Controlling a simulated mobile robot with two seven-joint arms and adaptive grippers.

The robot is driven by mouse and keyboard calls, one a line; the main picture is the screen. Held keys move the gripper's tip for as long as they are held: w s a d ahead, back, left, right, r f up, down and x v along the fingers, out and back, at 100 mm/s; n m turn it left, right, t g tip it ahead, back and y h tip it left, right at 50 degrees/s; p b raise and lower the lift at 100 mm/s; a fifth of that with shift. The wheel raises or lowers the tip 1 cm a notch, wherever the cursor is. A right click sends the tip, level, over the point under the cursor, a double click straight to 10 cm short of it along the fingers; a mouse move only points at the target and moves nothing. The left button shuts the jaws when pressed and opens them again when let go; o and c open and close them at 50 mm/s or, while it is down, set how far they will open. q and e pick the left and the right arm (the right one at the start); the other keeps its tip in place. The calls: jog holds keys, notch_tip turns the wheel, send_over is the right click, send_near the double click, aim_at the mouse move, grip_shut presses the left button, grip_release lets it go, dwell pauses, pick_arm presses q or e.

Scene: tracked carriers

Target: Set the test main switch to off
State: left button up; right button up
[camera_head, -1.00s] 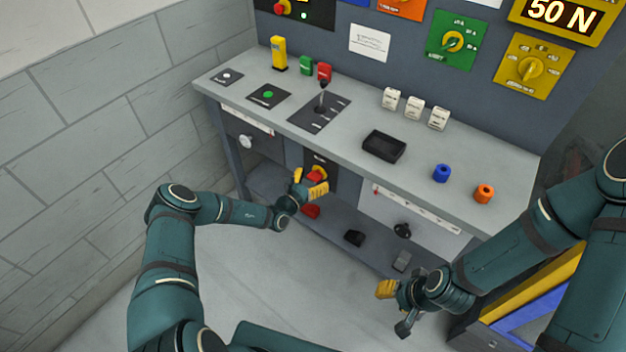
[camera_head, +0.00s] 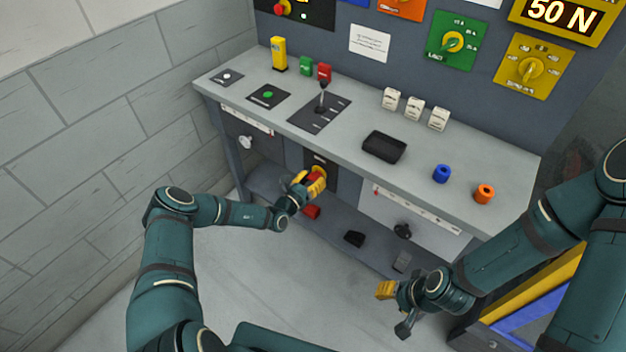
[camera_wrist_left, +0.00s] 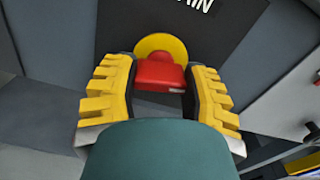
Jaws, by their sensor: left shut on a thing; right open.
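The main switch is a red handle (camera_wrist_left: 160,75) on a yellow round plate (camera_wrist_left: 161,45), on a dark panel (camera_wrist_left: 120,25) at the bench's front. The panel bears a partly visible label ending in "IN". My left gripper (camera_head: 311,183) is at the switch in the head view. In the left wrist view its yellow fingers (camera_wrist_left: 160,92) stand on both sides of the red handle and are shut on it. The fingers hide part of the switch in the head view. My right gripper (camera_head: 388,300) is open and empty, low in front of the bench, away from the switch.
A lower shelf (camera_head: 335,225) holds a red object (camera_head: 312,212) and dark blocks. The floor in front is clear.

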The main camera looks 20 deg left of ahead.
pick_arm(q)
jog(key=n, duration=0.4)
jog(key=shift+n+b, duration=0.3)
jog(key=n, duration=0.3)
jog(key=shift+n+b, duration=0.3)
jog(key=n, duration=0.3)
jog(key=shift+n+b, duration=0.7)
jog(key=shift+n, duration=1.4)
jog(key=o, duration=1.2)
